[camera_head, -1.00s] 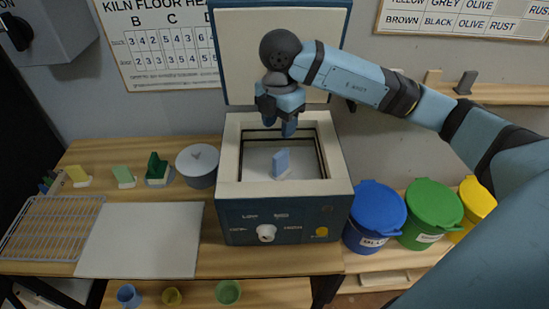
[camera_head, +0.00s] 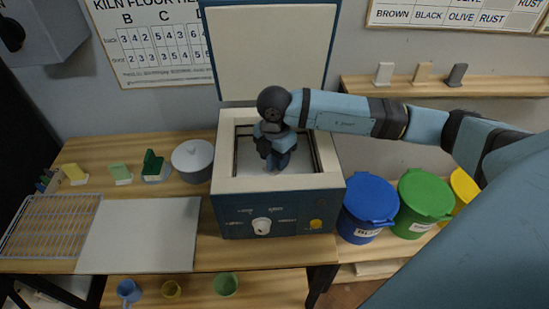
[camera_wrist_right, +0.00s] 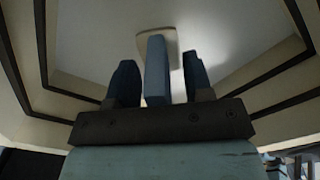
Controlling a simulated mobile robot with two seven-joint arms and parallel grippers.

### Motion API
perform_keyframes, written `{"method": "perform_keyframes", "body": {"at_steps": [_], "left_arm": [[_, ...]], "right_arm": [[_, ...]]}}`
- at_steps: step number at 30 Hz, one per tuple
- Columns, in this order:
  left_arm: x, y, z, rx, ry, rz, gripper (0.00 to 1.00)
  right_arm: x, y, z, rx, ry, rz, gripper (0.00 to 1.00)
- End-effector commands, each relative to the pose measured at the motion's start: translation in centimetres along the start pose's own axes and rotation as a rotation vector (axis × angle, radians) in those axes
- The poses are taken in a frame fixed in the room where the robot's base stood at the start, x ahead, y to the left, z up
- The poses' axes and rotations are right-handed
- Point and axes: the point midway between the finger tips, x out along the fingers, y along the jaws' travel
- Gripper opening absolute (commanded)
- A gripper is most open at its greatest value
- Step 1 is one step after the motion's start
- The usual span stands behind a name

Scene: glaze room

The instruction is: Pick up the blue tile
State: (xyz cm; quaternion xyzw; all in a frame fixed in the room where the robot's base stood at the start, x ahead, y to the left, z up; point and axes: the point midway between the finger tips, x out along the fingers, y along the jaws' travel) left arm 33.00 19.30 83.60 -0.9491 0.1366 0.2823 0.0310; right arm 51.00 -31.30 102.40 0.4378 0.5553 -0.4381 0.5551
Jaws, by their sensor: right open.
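The blue tile (camera_wrist_right: 156,72) stands upright on a pale base (camera_wrist_right: 158,40) on the kiln floor, seen in the right wrist view. My right gripper (camera_wrist_right: 157,80) is open, with one finger on each side of the tile and a visible gap at both sides. In the head view my right gripper (camera_head: 273,160) is lowered into the open kiln (camera_head: 228,187) and hides most or all of the tile. My left gripper is not in view.
The kiln lid (camera_head: 272,52) stands open behind. Blue (camera_head: 368,205) and green (camera_head: 421,204) lidded buckets stand to the right.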

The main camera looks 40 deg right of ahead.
Motion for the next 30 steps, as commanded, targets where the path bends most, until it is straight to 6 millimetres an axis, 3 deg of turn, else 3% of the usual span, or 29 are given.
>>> {"method": "perform_keyframes", "body": {"at_steps": [4,10,23,30], "left_arm": [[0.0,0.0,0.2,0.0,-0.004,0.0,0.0],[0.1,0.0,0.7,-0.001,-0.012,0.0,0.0],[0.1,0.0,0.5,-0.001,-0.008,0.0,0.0],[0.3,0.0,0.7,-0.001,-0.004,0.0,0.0]], "right_arm": [[0.0,0.0,0.0,0.0,0.0,0.0,0.45],[0.0,0.0,0.0,0.0,0.0,0.0,0.0],[-0.6,0.1,0.0,0.0,0.001,0.002,0.0],[-4.0,0.1,0.0,0.0,0.0,0.006,0.0]]}}
